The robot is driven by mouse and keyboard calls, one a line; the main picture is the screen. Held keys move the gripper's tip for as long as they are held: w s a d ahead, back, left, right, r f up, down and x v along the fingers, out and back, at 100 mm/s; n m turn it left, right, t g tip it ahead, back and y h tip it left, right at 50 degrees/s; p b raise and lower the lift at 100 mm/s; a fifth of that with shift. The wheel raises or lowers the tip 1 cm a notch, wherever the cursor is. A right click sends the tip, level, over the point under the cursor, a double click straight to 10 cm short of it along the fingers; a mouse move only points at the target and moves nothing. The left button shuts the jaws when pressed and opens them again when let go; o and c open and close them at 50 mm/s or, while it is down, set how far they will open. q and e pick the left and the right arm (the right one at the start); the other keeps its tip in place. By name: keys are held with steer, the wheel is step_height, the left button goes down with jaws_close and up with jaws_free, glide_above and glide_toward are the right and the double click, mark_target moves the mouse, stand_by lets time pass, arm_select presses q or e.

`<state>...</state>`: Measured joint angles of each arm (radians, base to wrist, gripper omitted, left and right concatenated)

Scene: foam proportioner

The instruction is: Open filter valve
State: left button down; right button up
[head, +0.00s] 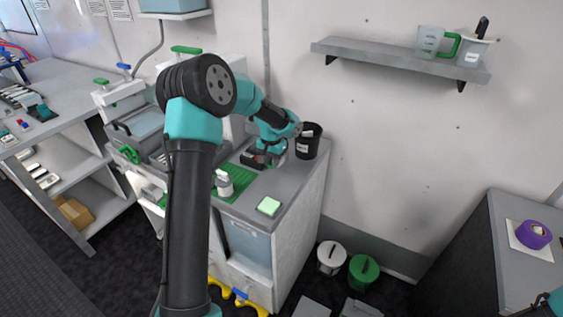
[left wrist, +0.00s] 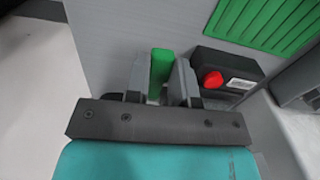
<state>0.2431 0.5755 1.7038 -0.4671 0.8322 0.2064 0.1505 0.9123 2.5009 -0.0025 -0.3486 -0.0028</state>
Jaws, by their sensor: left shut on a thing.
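My left gripper (left wrist: 160,80) is shut on a green handle (left wrist: 160,68), which stands upright between its two grey fingers in the left wrist view. I take this handle to be the filter valve's. In the head view my left arm reaches over the grey counter, and the gripper (head: 272,155) is low near its back. The handle cannot be made out there. A black box with a red button (left wrist: 211,79) lies just right of the fingers in the left wrist view. My right gripper is not in view.
A black cup (head: 308,142) stands close to my left gripper at the counter's back. A green ribbed mat (head: 240,182), a small white container (head: 223,186) and a pale green pad (head: 269,206) lie nearer. A wall shelf (head: 400,57) holds jugs above right.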

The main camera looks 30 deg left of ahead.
arm_select(q)
steer(key=shift+a+m, duration=0.25)
steer(key=shift+m, duration=0.15)
steer(key=c, duration=1)
jaws_free()
steer(key=shift+o, duration=0.2)
step_height(320, 180, up, 18)
steer(key=shift+f, duration=0.25)
